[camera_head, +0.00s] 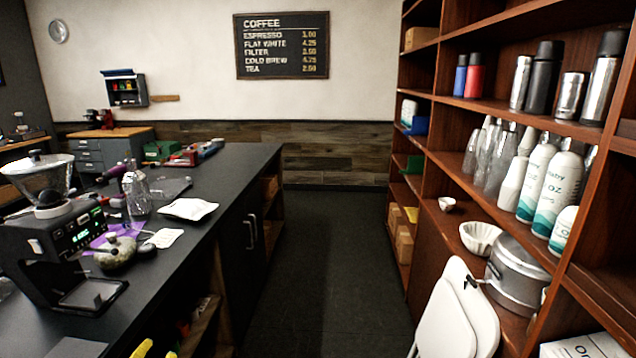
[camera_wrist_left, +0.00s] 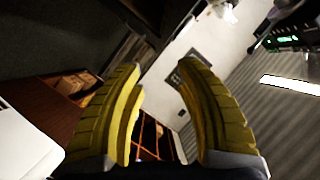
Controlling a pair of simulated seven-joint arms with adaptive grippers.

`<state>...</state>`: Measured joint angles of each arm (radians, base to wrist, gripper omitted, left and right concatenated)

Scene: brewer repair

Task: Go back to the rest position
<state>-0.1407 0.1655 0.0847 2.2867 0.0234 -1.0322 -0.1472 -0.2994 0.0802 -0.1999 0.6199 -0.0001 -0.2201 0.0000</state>
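My left gripper (camera_wrist_left: 160,68) fills the lower middle of the left wrist view. Its two ridged yellow fingers stand well apart with nothing between them. In the head view only its yellow fingertips (camera_head: 154,351) show at the bottom edge, low beside the front of the dark counter (camera_head: 225,190). The rest of the left arm is out of that view. My right gripper is not seen in either view.
A brewer or grinder with a glass hopper (camera_head: 60,240) stands on the counter at left. A wooden shelf unit (camera_head: 440,110) with bottles and cups lines the right. A white folding chair (camera_head: 455,315) is in front of it. The aisle floor (camera_head: 325,250) between is clear.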

